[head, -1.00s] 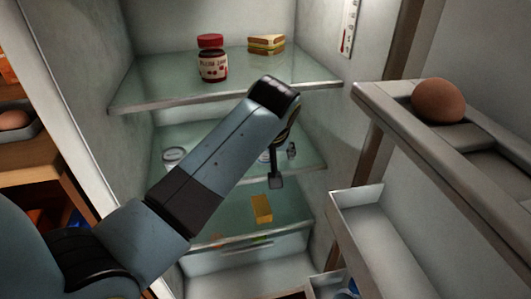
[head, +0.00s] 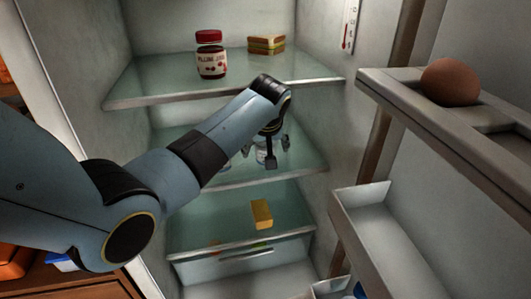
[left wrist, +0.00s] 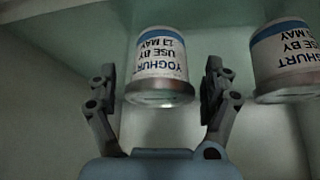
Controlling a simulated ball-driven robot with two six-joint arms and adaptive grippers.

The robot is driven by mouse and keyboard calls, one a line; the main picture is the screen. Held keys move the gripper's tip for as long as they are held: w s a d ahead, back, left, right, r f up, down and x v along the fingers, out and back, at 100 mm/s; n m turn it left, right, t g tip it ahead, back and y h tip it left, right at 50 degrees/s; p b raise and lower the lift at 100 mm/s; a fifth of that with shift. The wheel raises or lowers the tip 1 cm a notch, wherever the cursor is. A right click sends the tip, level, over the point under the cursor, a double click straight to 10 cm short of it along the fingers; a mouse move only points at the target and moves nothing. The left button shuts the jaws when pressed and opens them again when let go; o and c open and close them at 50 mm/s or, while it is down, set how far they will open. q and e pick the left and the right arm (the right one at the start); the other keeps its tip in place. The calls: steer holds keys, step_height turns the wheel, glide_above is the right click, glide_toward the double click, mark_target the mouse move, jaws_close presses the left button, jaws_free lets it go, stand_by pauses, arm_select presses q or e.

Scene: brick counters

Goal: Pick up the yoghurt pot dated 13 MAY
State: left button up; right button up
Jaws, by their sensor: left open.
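In the left wrist view a white yoghurt pot with a blue band (left wrist: 162,60) is centred between my finger tips, a little beyond them. Its label appears upside down and reads YOGHURT USE BY 13 MAY. A second yoghurt pot (left wrist: 284,58) is to its right, outside the fingers; its date is partly cut off. My left gripper (left wrist: 160,82) is open and empty. In the head view my left gripper (head: 271,152) is over the middle glass shelf, largely hiding the pots behind it. My right gripper is not in view.
The top shelf (head: 150,88) above my forearm bears a red-lidded jar (head: 210,56) and a sandwich (head: 266,45). A yellow block (head: 262,214) lies on the lower shelf. The open door at right has a rack (head: 400,103) with an egg (head: 450,82) and a bin (head: 375,235).

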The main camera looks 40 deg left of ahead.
arm_select(q)
steer(key=c, duration=1.3)
